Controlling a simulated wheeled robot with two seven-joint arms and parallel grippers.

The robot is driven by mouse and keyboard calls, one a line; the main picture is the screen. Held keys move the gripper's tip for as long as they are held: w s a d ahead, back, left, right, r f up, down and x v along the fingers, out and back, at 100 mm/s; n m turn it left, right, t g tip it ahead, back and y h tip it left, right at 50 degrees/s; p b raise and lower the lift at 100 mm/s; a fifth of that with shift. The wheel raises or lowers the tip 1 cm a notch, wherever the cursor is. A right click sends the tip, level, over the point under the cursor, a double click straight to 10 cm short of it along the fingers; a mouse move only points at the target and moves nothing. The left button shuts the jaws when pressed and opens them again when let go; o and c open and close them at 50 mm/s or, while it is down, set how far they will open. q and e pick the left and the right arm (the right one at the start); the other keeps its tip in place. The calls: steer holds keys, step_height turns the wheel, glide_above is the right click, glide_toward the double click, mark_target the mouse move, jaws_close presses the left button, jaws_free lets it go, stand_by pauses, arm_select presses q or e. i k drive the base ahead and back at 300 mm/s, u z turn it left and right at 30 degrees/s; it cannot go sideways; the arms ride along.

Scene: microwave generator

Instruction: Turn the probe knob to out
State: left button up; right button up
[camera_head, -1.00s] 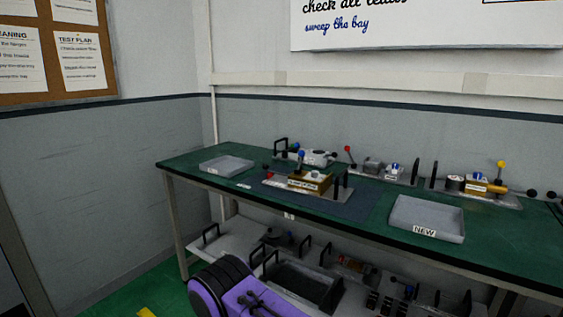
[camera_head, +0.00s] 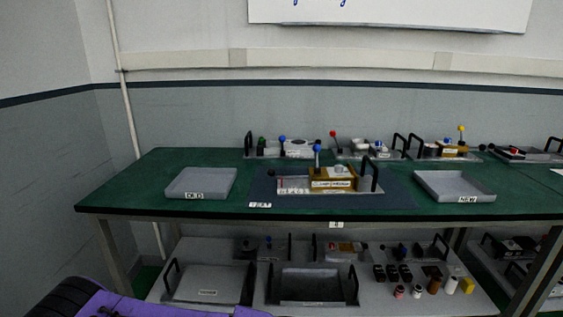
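A device on a flat plate (camera_head: 330,188) sits on the dark mat (camera_head: 398,193) in the middle of the green bench. It has a gold block (camera_head: 333,184), a lever with a blue ball (camera_head: 317,149), a black handle on its right and a dark round knob (camera_head: 271,173) at its left end. Its labels are too small to read, so I cannot tell which part is the probe knob or how it is set. Neither of my grippers is in view; a purple part of my own body shows at the bottom left.
A grey OLD tray (camera_head: 201,171) stands left of the mat and a grey NEW tray (camera_head: 454,174) right. Several other lever devices line the back of the bench (camera_head: 150,178). A lower shelf (camera_head: 205,266) holds trays and small parts.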

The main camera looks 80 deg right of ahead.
mark_target(339, 168)
steer(key=i, duration=0.35)
steer(key=z, duration=3.5)
